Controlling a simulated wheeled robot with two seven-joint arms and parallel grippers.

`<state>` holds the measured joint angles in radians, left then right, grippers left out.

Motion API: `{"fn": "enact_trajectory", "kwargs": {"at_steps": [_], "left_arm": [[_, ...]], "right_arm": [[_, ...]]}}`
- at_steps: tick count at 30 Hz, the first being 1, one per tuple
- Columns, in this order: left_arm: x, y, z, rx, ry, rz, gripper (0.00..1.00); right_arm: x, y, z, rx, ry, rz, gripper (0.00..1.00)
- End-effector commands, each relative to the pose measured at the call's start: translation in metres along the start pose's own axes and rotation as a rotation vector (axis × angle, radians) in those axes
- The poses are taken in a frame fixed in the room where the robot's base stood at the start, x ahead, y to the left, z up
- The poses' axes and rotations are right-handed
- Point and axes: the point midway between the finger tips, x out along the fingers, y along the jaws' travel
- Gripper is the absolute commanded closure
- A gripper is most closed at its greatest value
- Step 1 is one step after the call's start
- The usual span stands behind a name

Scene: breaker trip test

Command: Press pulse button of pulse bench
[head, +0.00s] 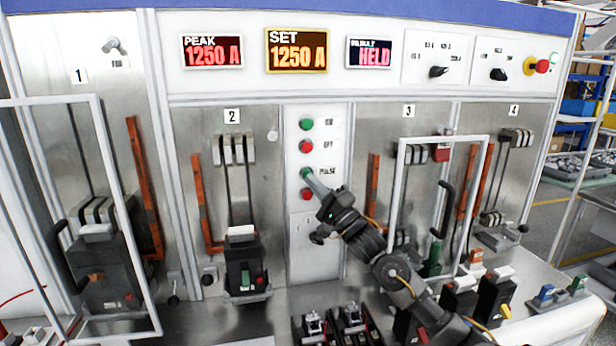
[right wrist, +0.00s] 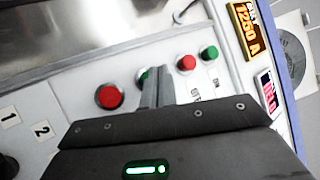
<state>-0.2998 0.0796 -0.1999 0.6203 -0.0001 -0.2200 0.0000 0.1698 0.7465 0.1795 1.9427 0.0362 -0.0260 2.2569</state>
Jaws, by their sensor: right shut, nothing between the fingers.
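The pulse bench is a grey panel with a white button strip (head: 331,143) between bays 2 and 3. The strip bears green and red buttons in a column. The green pulse button (head: 306,173) sits beside the label "PULSE"; it also shows in the right wrist view (right wrist: 143,76), partly hidden by the fingers. My right gripper (head: 311,179) is shut and empty, its fingertips at the pulse button, touching or very nearly so. In the right wrist view the closed fingers (right wrist: 156,84) point at the same button. My left gripper is not in view.
A red button (head: 306,194) lies just below the fingertips. Displays read PEAK 1250 A (head: 213,51), SET 1250 A (head: 297,50) and HELD (head: 369,53). Breakers stand in the numbered bays, such as bay 2's breaker (head: 246,268). Open door frames (head: 398,200) stick out at left and right.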

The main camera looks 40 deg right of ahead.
Motion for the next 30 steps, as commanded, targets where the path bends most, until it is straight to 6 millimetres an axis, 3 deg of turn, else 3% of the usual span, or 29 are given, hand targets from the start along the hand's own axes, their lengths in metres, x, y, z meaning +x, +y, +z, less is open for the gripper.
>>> {"fn": "enact_trajectory", "kwargs": {"at_steps": [30], "left_arm": [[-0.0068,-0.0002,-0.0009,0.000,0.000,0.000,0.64]], "right_arm": [[0.0066,0.0034,-0.0044,0.001,0.001,-0.001,1.00]]}}
